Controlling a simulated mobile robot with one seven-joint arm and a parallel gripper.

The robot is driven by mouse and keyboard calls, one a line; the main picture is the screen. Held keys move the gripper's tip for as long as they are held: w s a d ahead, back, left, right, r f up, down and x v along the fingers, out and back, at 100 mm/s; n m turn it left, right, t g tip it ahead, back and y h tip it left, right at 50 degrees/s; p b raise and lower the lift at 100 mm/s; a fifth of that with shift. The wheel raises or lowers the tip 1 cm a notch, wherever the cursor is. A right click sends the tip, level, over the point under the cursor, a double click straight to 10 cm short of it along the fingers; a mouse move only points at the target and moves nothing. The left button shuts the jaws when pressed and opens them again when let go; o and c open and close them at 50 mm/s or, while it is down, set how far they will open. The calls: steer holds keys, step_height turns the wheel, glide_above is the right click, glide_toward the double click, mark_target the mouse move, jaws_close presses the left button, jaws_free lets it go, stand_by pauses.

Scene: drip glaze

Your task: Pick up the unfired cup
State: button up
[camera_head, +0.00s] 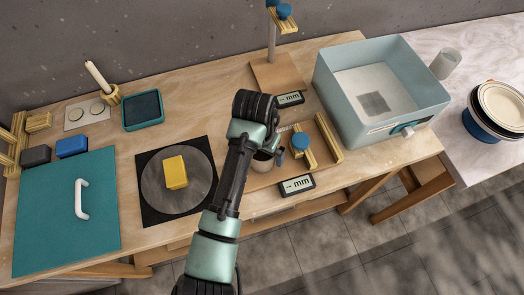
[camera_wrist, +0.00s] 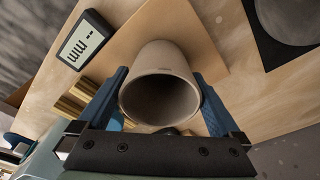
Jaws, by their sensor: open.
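The unfired cup (camera_wrist: 162,58) is plain beige-grey clay. In the wrist view its open mouth faces the camera, and it stands on a wooden board (camera_wrist: 205,50). My gripper (camera_wrist: 161,76) is open, with one blue finger on each side of the cup. Whether the fingers touch its wall I cannot tell. In the head view the cup (camera_head: 262,164) is mostly hidden behind my arm, with a small part of its side showing.
A "mm" display (camera_head: 297,185) and brass blocks (camera_head: 328,138) with a blue knob (camera_head: 300,141) are close to the cup. A pale blue basin (camera_head: 335,95) stands to the right. A dark turntable mat (camera_head: 150,208) with a yellow sponge (camera_head: 175,172) lies to the left.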

steer(key=shift+f, duration=0.45)
steer(key=shift+c, duration=0.3)
steer(key=shift+r, duration=0.1)
steer(key=c, duration=1.3)
steer(key=shift+o, duration=0.2)
steer(key=shift+w, duration=0.1)
